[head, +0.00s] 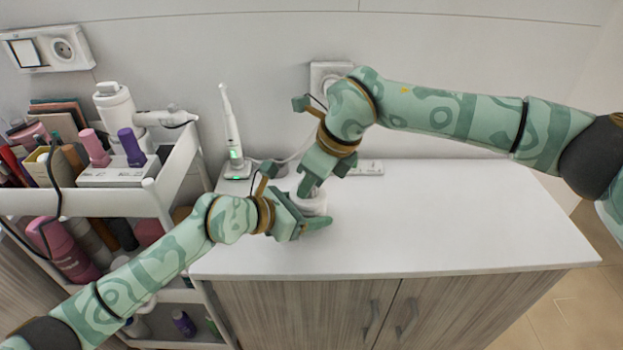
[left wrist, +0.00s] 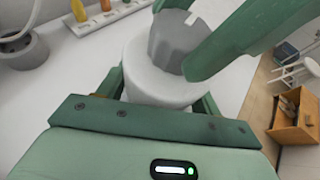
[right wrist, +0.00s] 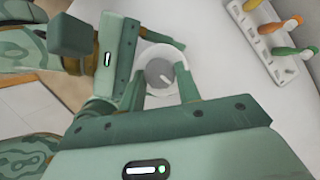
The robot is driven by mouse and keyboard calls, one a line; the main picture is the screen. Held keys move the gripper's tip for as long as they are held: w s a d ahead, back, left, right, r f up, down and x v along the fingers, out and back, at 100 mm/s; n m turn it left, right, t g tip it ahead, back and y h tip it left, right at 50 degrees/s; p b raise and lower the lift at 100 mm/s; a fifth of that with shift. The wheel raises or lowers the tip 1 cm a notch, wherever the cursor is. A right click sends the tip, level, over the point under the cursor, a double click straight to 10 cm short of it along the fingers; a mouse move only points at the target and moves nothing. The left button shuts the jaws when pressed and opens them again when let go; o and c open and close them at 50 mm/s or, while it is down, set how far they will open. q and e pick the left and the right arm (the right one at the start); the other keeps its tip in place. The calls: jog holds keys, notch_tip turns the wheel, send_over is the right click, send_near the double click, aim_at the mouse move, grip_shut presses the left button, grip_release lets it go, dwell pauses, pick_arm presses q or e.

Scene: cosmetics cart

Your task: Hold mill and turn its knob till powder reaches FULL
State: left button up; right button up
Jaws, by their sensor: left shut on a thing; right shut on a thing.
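The mill has a white round body (left wrist: 140,62) and a grey ridged knob (left wrist: 172,45) on top. It stands on the white counter, mostly hidden behind the grippers in the head view (head: 318,206). My left gripper (head: 308,216) is shut around the white body from the left and low down. My right gripper (head: 312,186) comes from above and is shut on the knob. In the right wrist view the knob (right wrist: 157,72) sits between the right fingers, with a white mark on its top. No powder level or FULL mark is visible.
The white counter (head: 440,220) is clear to the right. An electric toothbrush (head: 232,125) stands on its charger behind. A white rack (right wrist: 272,45) with colored brush heads lies near the wall. A crowded cosmetics cart (head: 95,203) stands on the left.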

jog(key=n, duration=0.1)
jog(key=n+g, duration=0.1)
jog(key=n, duration=0.1)
jog(key=shift+w+d+n+y, duration=0.1)
jog(key=shift+w+n+y, duration=0.2)
jog(key=shift+n, duration=0.1)
jog(key=n+g, duration=0.1)
jog(key=n, duration=0.2)
jog(key=shift+w+n+g, duration=0.1)
jog(key=shift+n+g, duration=0.2)
jog(key=shift+g, duration=0.1)
jog(key=n, duration=0.2)
jog(key=n+g, duration=0.1)
jog(key=n, duration=0.1)
jog(key=shift+w+g, duration=0.15)
jog(key=shift+g, duration=0.15)
jog(key=shift+w+n+g+h, duration=0.1)
jog(key=shift+n+g+h, duration=0.5)
jog(key=shift+n, duration=1.4)
jog(key=o, duration=1)
notch_tip(320, 180, up, 10)
jog(key=shift+f, duration=0.1)
